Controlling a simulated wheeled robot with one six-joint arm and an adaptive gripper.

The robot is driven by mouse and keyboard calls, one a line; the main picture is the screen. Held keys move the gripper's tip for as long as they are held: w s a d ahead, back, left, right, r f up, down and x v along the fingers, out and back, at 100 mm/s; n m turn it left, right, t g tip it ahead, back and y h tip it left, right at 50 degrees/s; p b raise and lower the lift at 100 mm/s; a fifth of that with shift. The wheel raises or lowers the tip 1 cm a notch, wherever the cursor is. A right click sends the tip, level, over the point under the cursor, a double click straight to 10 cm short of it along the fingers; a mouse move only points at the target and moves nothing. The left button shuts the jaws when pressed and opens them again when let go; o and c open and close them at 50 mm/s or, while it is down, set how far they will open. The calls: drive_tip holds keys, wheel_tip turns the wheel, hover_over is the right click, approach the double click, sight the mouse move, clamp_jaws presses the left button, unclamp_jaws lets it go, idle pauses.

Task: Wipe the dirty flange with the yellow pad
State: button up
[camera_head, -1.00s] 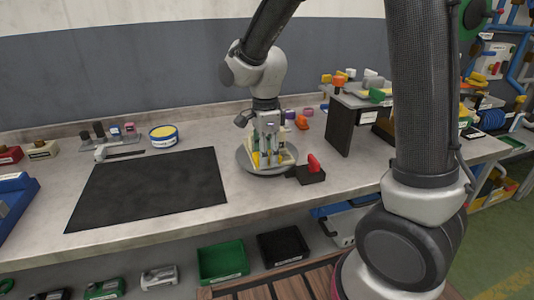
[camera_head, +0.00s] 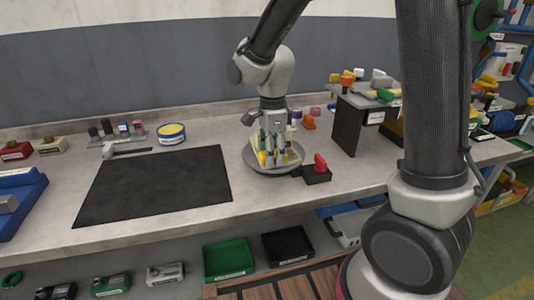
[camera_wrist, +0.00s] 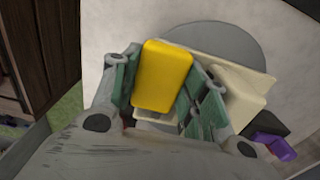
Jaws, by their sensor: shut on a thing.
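My gripper (camera_head: 275,158) points down over the round grey turntable (camera_head: 252,160) on the bench. In the wrist view the yellow pad (camera_wrist: 162,75) sits between the green-lined fingers of my gripper (camera_wrist: 165,85), which are shut on it. Behind the pad a cream-coloured fixture (camera_wrist: 238,92) stands on the grey turntable disc (camera_wrist: 215,45). The pad hides part of this fixture. I cannot make out the dirty flange or whether the pad touches it.
A small black block with a red knob (camera_head: 320,162) stands close to the turntable's right. A black mat (camera_head: 150,190) lies to the left, with a round yellow-topped tin (camera_head: 171,133) behind it. A dark raised shelf (camera_head: 345,130) stands to the right.

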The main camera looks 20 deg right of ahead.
sight(292, 158)
drive_tip(key=shift+d, duration=0.15)
drive_tip(key=shift+s+d, duration=0.1)
drive_tip(key=shift+d, duration=0.9)
drive_tip(key=shift+d, duration=0.15)
drive_tip(key=shift+d, duration=0.8)
drive_tip(key=shift+d, duration=0.15)
drive_tip(key=shift+d, duration=0.9)
drive_tip(key=shift+a, duration=0.1)
drive_tip(key=shift+a, duration=0.95)
